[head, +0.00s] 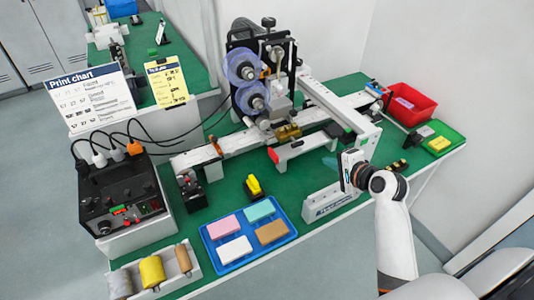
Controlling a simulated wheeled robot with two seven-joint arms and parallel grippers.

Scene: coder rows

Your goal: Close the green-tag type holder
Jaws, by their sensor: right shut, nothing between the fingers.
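The coder machine (262,85) stands in the middle of the green bench, with two blue-purple reels on its front. A brass block (288,133) sits low on it. A white bar (302,148) with a red end lies in front of the block. My right gripper (352,168) is shut and empty, over the bench's front right part, partly covering what lies behind. My left gripper is not in view.
A blue tray (206,241) with coloured blocks lies at the front. A black control box (124,192) stands at the left, and rolls (152,270) sit before it. A red bin (424,106) and a green tray (456,140) are at the right. A white sign stands near my right gripper.

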